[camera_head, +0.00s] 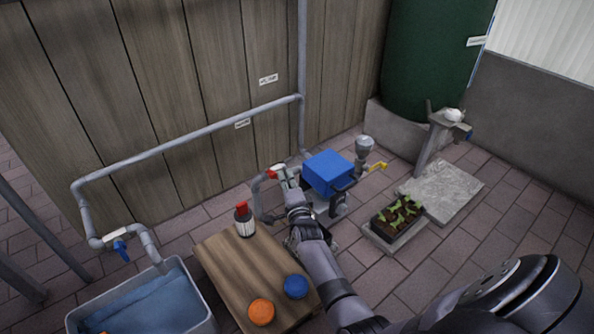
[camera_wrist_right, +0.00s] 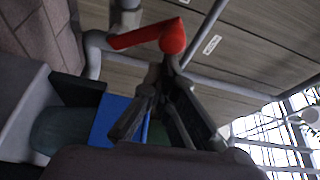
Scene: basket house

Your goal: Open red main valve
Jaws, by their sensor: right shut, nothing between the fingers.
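The red main valve handle (camera_head: 276,171) sits on the grey pipe left of the blue box, low in front of the wooden wall. In the right wrist view the red handle (camera_wrist_right: 150,38) is a lever with a round hub at its right end. My right gripper (camera_head: 289,178) reaches in from the lower right and hides part of the valve. In the wrist view its fingertips (camera_wrist_right: 170,68) are together, empty, close below the red hub. I cannot tell whether they touch it. My left gripper is not in view.
A wooden table (camera_head: 235,270) with a red-capped bottle (camera_head: 244,220) and orange and blue round items stands in front. A water tub (camera_head: 195,292) and a planter (camera_head: 397,216) flank them.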

